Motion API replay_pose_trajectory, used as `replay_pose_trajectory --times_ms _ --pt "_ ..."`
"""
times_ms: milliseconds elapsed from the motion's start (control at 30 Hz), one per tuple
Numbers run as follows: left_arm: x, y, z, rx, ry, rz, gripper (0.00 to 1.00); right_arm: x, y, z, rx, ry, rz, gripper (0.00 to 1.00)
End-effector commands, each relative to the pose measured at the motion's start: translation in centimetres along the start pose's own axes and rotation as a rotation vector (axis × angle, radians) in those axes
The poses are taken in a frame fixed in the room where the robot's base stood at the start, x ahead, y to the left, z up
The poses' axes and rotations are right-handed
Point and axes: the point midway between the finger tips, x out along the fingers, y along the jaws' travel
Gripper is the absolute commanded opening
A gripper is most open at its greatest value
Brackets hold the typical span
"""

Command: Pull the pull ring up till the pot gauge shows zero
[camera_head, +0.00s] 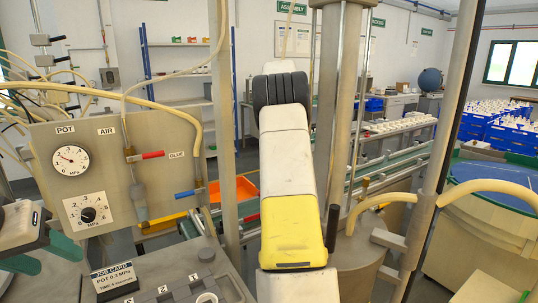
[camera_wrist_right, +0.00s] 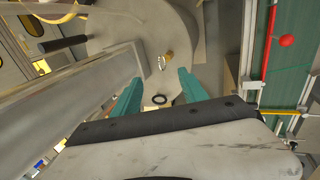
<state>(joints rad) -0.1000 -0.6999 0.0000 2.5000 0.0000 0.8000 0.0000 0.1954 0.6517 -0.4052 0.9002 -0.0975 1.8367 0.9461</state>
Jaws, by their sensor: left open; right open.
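The pot gauge (camera_head: 71,160) is a white dial under the POT label in the head view. Its needle points to the upper left; its figures are too small to read surely. In the right wrist view, a small brass fitting (camera_wrist_right: 162,62) stands on the grey pot lid (camera_wrist_right: 185,35); which part of it is the pull ring I cannot tell. My right gripper (camera_wrist_right: 160,77) is open, its teal fingers apart with the fitting just beyond the gap. My right arm hides this gripper in the head view. My left gripper (camera_head: 48,258) is open and empty at the lower left.
A regulator dial (camera_head: 89,209) sits below the gauge. A job card (camera_head: 114,278) and numbered holder (camera_head: 180,292) stand in front. Hoses and grey posts surround the pot (camera_head: 352,250). A small black ring (camera_wrist_right: 159,99) shows between my right fingers. A conveyor (camera_wrist_right: 290,60) lies right.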

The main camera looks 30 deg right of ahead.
Motion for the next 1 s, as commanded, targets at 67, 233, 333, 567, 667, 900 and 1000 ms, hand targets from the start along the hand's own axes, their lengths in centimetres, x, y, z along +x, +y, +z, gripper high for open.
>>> replay_pose_trajectory --times_ms 67,233,333,567,667,900,1000 --pt "0.0 0.0 0.0 0.000 0.000 0.000 0.51 0.5 0.0 -0.1 0.006 0.000 0.006 0.51" --pt "0.0 0.0 0.0 0.000 0.000 0.000 0.51 2.8 0.0 0.0 0.004 -0.002 0.006 0.51" --pt "0.0 0.0 0.0 0.000 0.000 0.000 0.51 4.9 0.1 0.0 0.003 -0.003 0.005 0.51" --pt "0.0 0.0 0.0 0.000 0.000 0.000 0.51 8.6 0.0 0.0 0.003 0.000 0.003 0.51" --pt "0.0 0.0 0.0 0.000 0.000 0.000 0.51 9.4 0.0 0.0 0.003 0.000 0.002 0.51" --pt "0.0 0.0 0.0 0.000 0.000 0.000 0.51 9.8 -0.1 0.0 0.003 0.001 0.001 0.51" --pt "0.0 0.0 0.0 0.000 0.000 0.000 0.51 9.8 -0.1 0.0 0.003 0.001 0.001 0.47"
